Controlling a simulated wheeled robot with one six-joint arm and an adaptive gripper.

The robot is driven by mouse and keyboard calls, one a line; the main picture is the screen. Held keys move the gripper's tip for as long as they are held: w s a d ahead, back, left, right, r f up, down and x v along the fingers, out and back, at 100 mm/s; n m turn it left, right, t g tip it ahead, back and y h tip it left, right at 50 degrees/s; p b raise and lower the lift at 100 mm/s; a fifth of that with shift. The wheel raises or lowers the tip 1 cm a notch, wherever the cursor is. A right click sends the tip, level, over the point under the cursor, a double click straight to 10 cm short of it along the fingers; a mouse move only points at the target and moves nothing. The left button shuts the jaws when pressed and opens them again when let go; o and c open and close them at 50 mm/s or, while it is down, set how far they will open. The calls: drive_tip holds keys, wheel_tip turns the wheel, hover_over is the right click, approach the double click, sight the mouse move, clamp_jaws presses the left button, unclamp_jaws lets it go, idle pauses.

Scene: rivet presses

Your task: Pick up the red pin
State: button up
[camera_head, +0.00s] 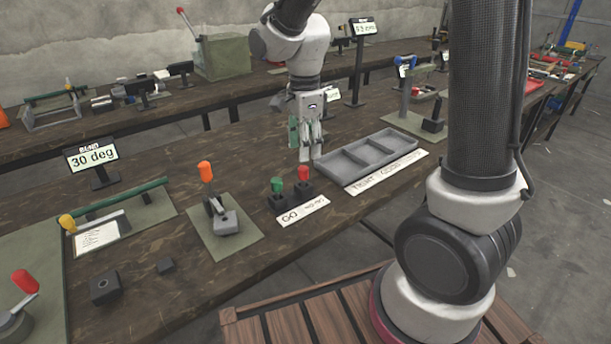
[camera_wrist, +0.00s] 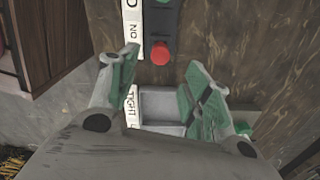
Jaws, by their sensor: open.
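The red pin (camera_head: 303,173) stands upright in a dark block on the workbench, beside a green pin (camera_head: 277,185) in a similar block. In the wrist view the red pin (camera_wrist: 160,53) shows beyond the fingertips, roughly midway between them across the picture. My gripper (camera_head: 307,152) points down above the bench, behind the red pin in the head view and apart from it. Its green-padded fingers are spread and empty, as the wrist view (camera_wrist: 166,58) also shows.
A grey compartment tray (camera_head: 345,170) lies right of the pins, with a white label strip (camera_head: 388,172) in front. An orange-handled lever device (camera_head: 222,222) on a green mat stands to the left. A "30 deg" display (camera_head: 92,156) stands farther left. Bare bench lies behind the pins.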

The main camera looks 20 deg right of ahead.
sight(303, 168)
drive_tip(key=f, duration=0.7)
drive_tip(key=shift+a+f, duration=0.2)
drive_tip(key=shift+f, duration=0.15)
clamp_jaws()
